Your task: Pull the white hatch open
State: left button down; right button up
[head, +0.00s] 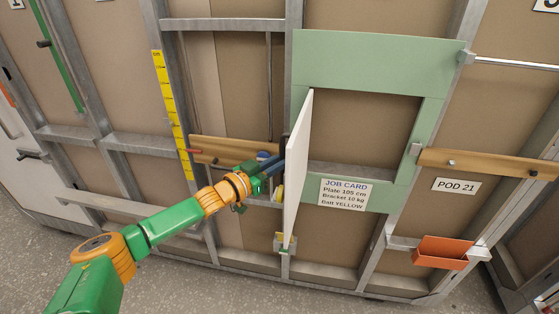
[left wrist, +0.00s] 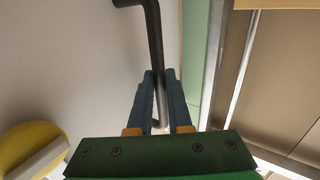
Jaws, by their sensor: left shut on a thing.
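The white hatch (head: 297,165) stands swung out from the green panel (head: 375,58), seen nearly edge-on, with the recess beside it showing. My left gripper (head: 277,165) is at the hatch's left face. In the left wrist view my left gripper (left wrist: 158,88) has its blue fingers on either side of a dark bar handle (left wrist: 152,28), shut on it. The hatch's pale face (left wrist: 80,60) fills the left of that view. The handle is mostly hidden by the fingers in the head view. My right gripper is not in view.
A yellow round part (left wrist: 28,145) is on the left in the wrist view. Wooden rails (head: 225,150) and a yellow ruler (head: 172,110) are on the wall to the left. A job card (head: 345,193) and an orange bin (head: 442,252) are to the right. Grey floor lies in front.

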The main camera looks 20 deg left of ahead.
pick_arm(q)
jog(key=shift+r, duration=0.3)
jog(key=c, duration=1)
grip_release()
jog(key=shift+w+d, duration=0.1)
jog(key=shift+o, duration=0.8)
jog(key=shift+w+d+f, duration=0.2)
jog(key=shift+f, duration=0.05)
jog(key=shift+s+a, duration=0.15)
jog(key=shift+s+f, duration=0.1)
jog(key=shift+s, duration=0.05)
jog(key=b+v, duration=0.2)
jog(key=v, duration=0.4)
jog(key=shift+s+a, duration=0.2)
jog(key=shift+s, duration=0.1)
